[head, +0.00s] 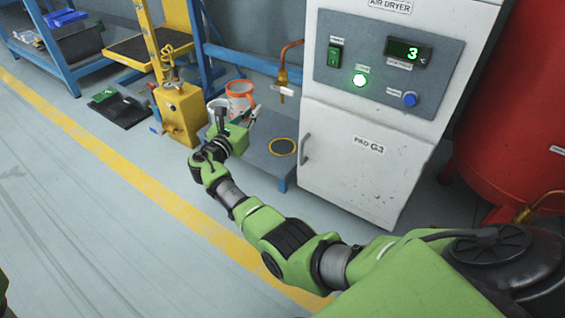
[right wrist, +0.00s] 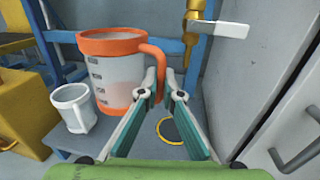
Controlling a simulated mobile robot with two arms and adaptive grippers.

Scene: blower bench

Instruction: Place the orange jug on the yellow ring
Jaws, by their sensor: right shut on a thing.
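The orange jug, a clear measuring jug with an orange rim and handle, shows in the head view (head: 239,90) and the right wrist view (right wrist: 112,78). My right gripper (right wrist: 161,80) is shut on the jug's handle, and the jug looks upright. I cannot tell whether its base touches the low platform. The yellow ring, around a dark disc, lies on the platform in the head view (head: 282,147), right of the jug. It also shows below the fingers in the right wrist view (right wrist: 171,131). My left gripper is out of view.
A white mug (right wrist: 75,108) stands left of the jug on the low blue-grey platform (head: 258,163). A brass tap (head: 283,80) with a white lever hangs behind the ring. The white air dryer cabinet (head: 345,165) borders the platform on the right, and a yellow box (head: 181,112) stands left.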

